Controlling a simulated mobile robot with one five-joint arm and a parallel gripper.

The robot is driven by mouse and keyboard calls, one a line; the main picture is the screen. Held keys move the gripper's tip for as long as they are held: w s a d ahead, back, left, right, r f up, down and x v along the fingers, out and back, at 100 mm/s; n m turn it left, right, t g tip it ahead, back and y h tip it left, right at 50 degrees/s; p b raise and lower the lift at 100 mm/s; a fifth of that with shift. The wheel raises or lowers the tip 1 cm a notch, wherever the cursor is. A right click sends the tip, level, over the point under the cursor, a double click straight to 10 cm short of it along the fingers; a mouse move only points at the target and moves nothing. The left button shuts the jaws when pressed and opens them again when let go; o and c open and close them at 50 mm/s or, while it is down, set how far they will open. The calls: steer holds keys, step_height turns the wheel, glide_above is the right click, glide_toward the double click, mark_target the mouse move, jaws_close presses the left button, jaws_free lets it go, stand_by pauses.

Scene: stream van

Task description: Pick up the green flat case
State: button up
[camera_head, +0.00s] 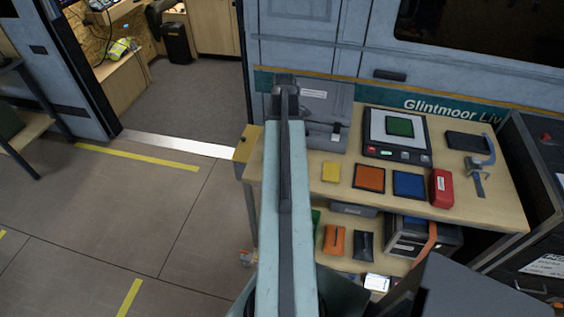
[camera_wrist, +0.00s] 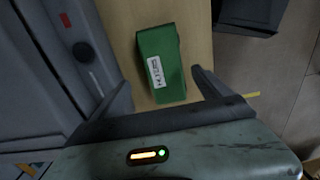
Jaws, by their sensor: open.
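A green flat case (camera_wrist: 160,62) with a white label lies on a pale wooden surface (camera_wrist: 120,25) in the wrist view. My gripper (camera_wrist: 155,88) is open, with its fingers spread toward the near end of the case. The case appears to be free of the jaws; the height gap is hard to judge. In the head view my arm runs up across the left end of the workbench (camera_head: 460,196) and hides part of it, and I cannot make out the labelled case or the jaws there.
A grey case (camera_head: 314,110) stands at the bench's back. A device with a green square on its screen (camera_head: 399,126), an orange tile (camera_head: 369,178), a blue tile (camera_head: 408,185), a yellow block (camera_head: 331,171) and a red case (camera_head: 441,187) are to the right. Open floor (camera_head: 140,205) lies left.

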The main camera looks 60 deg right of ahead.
steer(key=f+b, duration=0.6)
steer(key=f, duration=0.1)
steer(key=shift+s+a, duration=0.1)
steer(key=shift+a, duration=0.3)
steer(key=shift+r, duration=0.15)
steer(key=c, duration=1.9)
